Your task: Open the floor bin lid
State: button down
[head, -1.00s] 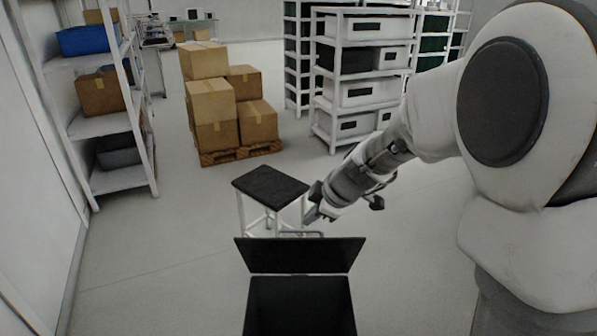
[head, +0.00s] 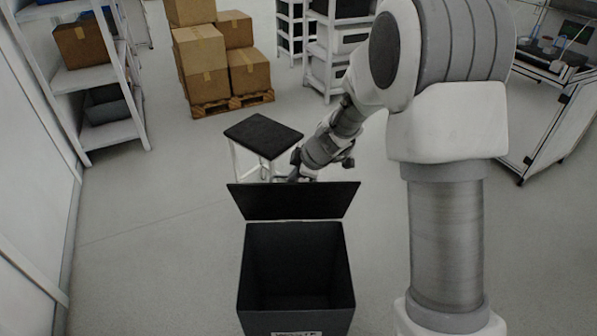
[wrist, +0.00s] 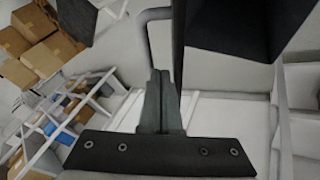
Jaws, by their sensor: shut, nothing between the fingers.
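The black floor bin (head: 252,285) stands at the bottom centre of the head view, its empty inside visible from above. Its lid (head: 293,203) is raised along the far edge and leans back, so the bin's mouth is uncovered. My gripper (head: 293,177) is behind the lid's upper edge, and its tips are partly hidden there. In the wrist view my gripper (wrist: 160,76) is shut with nothing between the fingers. A grey bent handle bar (wrist: 150,38) is close by the fingertips, along a dark panel edge. I cannot tell whether the fingers touch it.
A black-topped stool (head: 262,134) stands just behind the lid, close to my arm. Stacked cardboard boxes (head: 200,58) on a pallet and white shelving (head: 105,70) are farther back. A white cabinet (head: 555,110) stands at right. Floor left of the bin is clear.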

jog(key=shift+w, duration=0.1)
dwell(0.4)
jog(key=shift+w+r+p, duration=0.25)
jog(key=shift+w+p, duration=0.15)
jog(key=shift+p, duration=0.45)
jog(key=w+g+p, duration=0.1)
jog(key=w+p, duration=0.2)
jog(key=w, duration=1.2)
jog(key=shift+d+r, duration=0.2)
jog(key=shift+r, duration=0.1)
jog(key=shift+w, duration=0.1)
